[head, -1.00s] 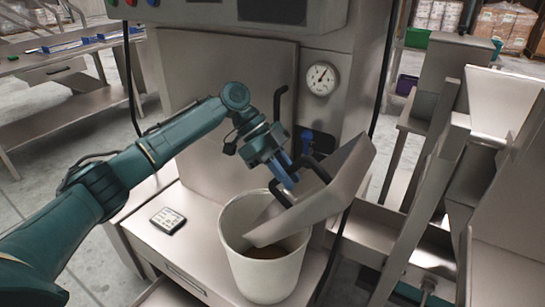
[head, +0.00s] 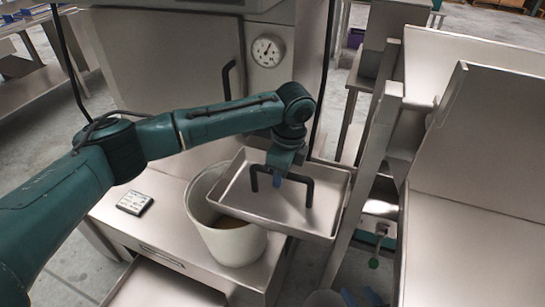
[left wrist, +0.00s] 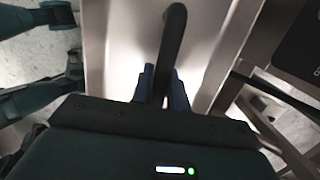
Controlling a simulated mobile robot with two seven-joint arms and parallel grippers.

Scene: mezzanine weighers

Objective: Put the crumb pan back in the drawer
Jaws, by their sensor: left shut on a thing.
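The crumb pan (head: 262,197) is a shallow grey metal tray with a black bar handle (head: 309,192). My left gripper (head: 279,181) is shut on this handle; the left wrist view shows its blue fingers (left wrist: 161,88) around the bar. The pan hangs roughly level, tilted a little, beside and partly over the rim of a white bucket (head: 232,243). The bucket holds brown matter. A pulled-out drawer (head: 155,287) shows at the bottom left, its inside mostly cut off. Teal parts at the bottom edge look like my right gripper (head: 360,298); its jaws are unclear.
A small dark-screened device (head: 135,203) lies on the metal bench ledge. A cabinet with a dial gauge (head: 266,51) and a black door handle stands behind. Metal chutes and posts (head: 378,130) stand close to the pan's right.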

